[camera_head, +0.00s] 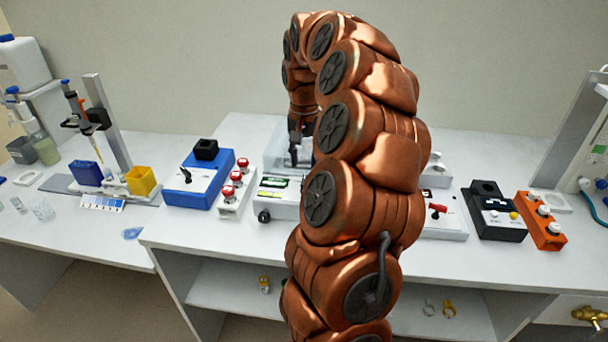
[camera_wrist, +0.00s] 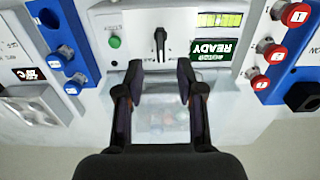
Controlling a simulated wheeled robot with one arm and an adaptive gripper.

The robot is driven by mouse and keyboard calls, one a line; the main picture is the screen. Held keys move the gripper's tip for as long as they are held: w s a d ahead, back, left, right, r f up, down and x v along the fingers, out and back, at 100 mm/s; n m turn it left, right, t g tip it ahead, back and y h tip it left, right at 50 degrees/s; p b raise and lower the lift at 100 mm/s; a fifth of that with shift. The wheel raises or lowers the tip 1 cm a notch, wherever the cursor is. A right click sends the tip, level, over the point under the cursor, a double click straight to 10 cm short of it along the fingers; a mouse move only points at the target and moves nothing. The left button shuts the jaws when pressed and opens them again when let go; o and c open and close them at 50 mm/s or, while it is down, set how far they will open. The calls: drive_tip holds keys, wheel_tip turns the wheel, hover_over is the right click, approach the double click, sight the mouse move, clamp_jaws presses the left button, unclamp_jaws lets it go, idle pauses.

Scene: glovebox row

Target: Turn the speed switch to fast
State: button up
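A black lever switch (camera_wrist: 160,45) stands on a light panel in the wrist view, between a green button (camera_wrist: 114,42) and a READY display (camera_wrist: 212,48). Its lettering is too small to read, so I cannot tell if it is the speed switch. My gripper (camera_wrist: 159,70) is open, its two dark fingers apart and empty. The lever shows between and just beyond the fingertips, with no contact visible. In the head view my gripper (camera_head: 298,148) is over the back of the display unit (camera_head: 284,208), mostly hidden by my arm.
Red buttons (camera_wrist: 272,53) flank the panel on one side and blue buttons (camera_wrist: 65,60) on the other. A red-handled switch (camera_head: 437,209) and an orange button box (camera_head: 541,224) are at right.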

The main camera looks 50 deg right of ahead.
sight(304, 179)
drive_tip(key=shift+f+p, duration=0.85)
drive_tip(key=shift+f, duration=2.2)
drive_tip(key=shift+c, duration=0.2)
clamp_jaws()
